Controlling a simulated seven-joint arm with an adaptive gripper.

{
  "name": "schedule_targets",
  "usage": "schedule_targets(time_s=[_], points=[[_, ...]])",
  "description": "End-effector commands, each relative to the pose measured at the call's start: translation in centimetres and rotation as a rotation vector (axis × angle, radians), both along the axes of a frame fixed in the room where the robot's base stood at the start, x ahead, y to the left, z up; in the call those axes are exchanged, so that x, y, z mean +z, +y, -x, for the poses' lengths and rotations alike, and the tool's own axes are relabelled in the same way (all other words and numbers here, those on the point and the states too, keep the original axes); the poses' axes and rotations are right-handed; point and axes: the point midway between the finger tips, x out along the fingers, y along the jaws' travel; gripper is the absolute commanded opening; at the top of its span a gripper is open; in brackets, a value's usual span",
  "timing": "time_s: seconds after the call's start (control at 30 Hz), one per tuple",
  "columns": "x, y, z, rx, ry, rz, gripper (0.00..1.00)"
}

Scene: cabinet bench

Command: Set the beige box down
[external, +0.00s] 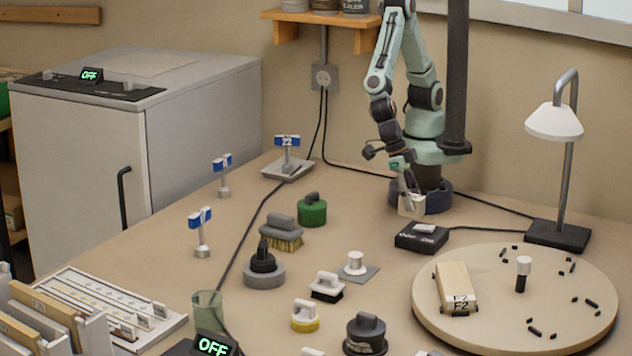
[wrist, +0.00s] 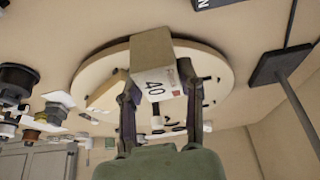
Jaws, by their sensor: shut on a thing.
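The beige box (external: 411,206) is held between the fingers of my gripper (external: 405,188), in front of my arm's base. In the wrist view the box (wrist: 152,52) shows a white label with "40", and the fingers of my gripper (wrist: 156,85) are shut on its two sides. I cannot tell whether the box's underside touches the bench (external: 375,228) or hangs a little above it.
A black switch box (external: 421,238) stands close by. A round board (external: 430,318) at the right bears a wooden block (external: 455,283) and small black pieces. A lamp (external: 553,125) stands behind it. Brushes and handled pieces, including a green one (external: 312,212), stand left.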

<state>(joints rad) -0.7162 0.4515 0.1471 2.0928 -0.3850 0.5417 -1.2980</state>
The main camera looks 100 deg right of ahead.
Motion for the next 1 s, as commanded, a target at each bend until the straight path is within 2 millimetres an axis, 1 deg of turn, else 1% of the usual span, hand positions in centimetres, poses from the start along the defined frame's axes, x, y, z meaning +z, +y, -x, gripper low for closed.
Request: schedule_targets(time_s=[0.03,0.1,0.2,0.43,0.5,0.57,0.67,0.7,0.77,0.8,0.87,0.9,0.97,1.0], points=[[0.4,-0.7,0.3,-0.001,-0.001,-0.001,0.00],[0.7,-1.4,0.6,-0.001,-0.001,-0.001,0.00],[1.0,-2.0,1.0,-0.001,0.000,0.000,0.00],[1.1,-2.2,1.1,-0.030,-0.001,-0.001,0.00],[1.1,-2.3,1.1,-0.087,-0.001,-0.001,0.00],[1.1,-2.1,0.6,-0.161,-0.001,-0.001,0.00],[1.7,-1.0,-1.5,-0.323,-0.003,-0.003,0.00],[2.0,-0.5,-2.8,-0.405,-0.003,-0.004,0.00],[2.3,-0.3,-5.2,-0.535,-0.002,-0.004,0.00],[2.4,-0.4,-6.9,-0.614,-0.002,-0.004,0.00],[2.6,-0.8,-9.5,-0.735,-0.002,-0.004,0.00],[2.8,-1.3,-11.3,-0.813,-0.002,-0.002,0.00],[2.9,-2.3,-14.2,-0.934,-0.002,-0.004,0.00],[3.0,-3.2,-16.1,-1.016,-0.003,-0.003,0.00]])
